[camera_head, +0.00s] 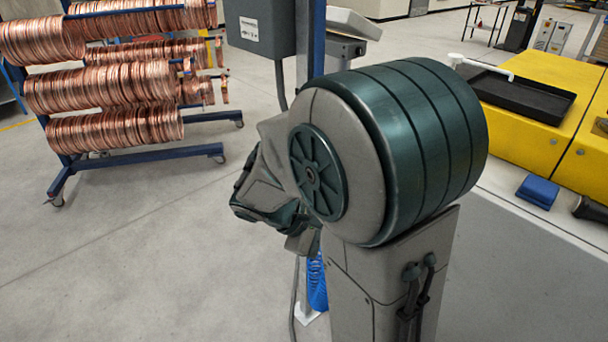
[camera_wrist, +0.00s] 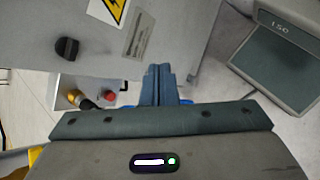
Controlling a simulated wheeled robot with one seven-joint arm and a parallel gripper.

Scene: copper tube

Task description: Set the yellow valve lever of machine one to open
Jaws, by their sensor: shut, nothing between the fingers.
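My gripper (camera_wrist: 158,76) shows in the wrist view with its two blue-grey fingers pressed together and nothing between them. Its tips are in front of a grey cabinet (camera_wrist: 168,35) with a warning label and a black knob. To the left of the fingers, a small yellow part (camera_wrist: 74,96) with a dark piece beside it sits on a pale panel. I cannot tell whether this is the valve lever or how it is set. The fingers are apart from it in the picture. In the head view my arm covers the middle, and I cannot make out the fingertips there.
A red button (camera_wrist: 109,97) is beside the yellow part. A grey scale-like display (camera_wrist: 280,60) is at the right of the wrist view. In the head view a rack of copper coils (camera_head: 120,85) stands left, and a yellow bench (camera_head: 530,130) stands right. Open floor lies at left.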

